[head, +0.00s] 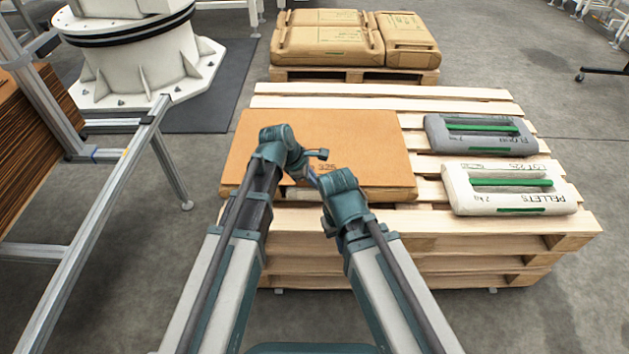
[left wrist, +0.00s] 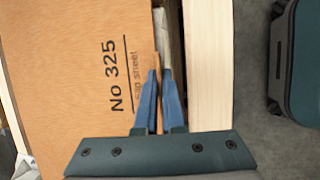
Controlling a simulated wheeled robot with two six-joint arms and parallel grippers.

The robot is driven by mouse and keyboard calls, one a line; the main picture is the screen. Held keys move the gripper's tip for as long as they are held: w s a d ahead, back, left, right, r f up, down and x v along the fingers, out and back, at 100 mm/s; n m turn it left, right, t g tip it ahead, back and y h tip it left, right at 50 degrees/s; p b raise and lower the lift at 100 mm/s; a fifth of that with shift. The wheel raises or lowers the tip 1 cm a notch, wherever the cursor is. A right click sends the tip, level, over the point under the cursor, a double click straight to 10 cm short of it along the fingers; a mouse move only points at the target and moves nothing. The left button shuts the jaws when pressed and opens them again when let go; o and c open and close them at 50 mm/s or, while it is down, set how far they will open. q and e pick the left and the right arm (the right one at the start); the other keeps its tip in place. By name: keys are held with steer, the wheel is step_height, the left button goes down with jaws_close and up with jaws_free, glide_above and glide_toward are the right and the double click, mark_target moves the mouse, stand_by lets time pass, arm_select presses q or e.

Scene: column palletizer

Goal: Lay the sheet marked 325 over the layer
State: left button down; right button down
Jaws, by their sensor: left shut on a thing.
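The brown sheet marked 325 (head: 365,140) lies nearly flat over the left part of the wooden pallet stack. A low layer shows only as a strip under its near edge, so most of it is hidden. The sheet's print "No 325" also shows in the left wrist view (left wrist: 60,70). My left gripper (left wrist: 159,78) is shut on the sheet's edge, with the edge between its two blue fingers. In the head view my left gripper (head: 312,178) is at the near edge by the print. My right gripper (head: 342,192) is beside it at the same edge; its fingers are hidden.
A grey bag (head: 478,134) and a white pellets bag (head: 508,188) lie on the right of the pallet (head: 420,190). Another pallet with brown bags (head: 330,38) stands behind. A metal frame (head: 105,205) and white machine base (head: 140,60) stand at left.

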arm_select(q)
steer(key=c, duration=0.9)
jaws_free()
steer(key=shift+c, duration=0.2)
steer(key=p+v, duration=1.2)
steer(key=v, duration=0.1)
steer(key=shift+a+r, duration=0.25)
steer(key=shift+r, duration=0.05)
steer(key=shift+s, duration=0.1)
steer(key=shift+p, duration=0.3)
steer(key=s+r+m+g+y+p, duration=0.1)
steer(key=s+r+m+y+p, duration=0.1)
steer(key=s+r+m+p, duration=0.6)
steer(key=s+r+m+g+y+p, duration=0.1)
steer(key=s+r+m+y+p, duration=0.2)
steer(key=s+r+m+p, duration=0.5)
step_height(320, 180, up, 5)
steer(key=m+p, duration=0.5)
steer(key=p, duration=0.2)
steer(key=shift+s+d+g+y, duration=0.2)
steer(key=shift+g+y, duration=0.1)
steer(key=shift+g, duration=0.1)
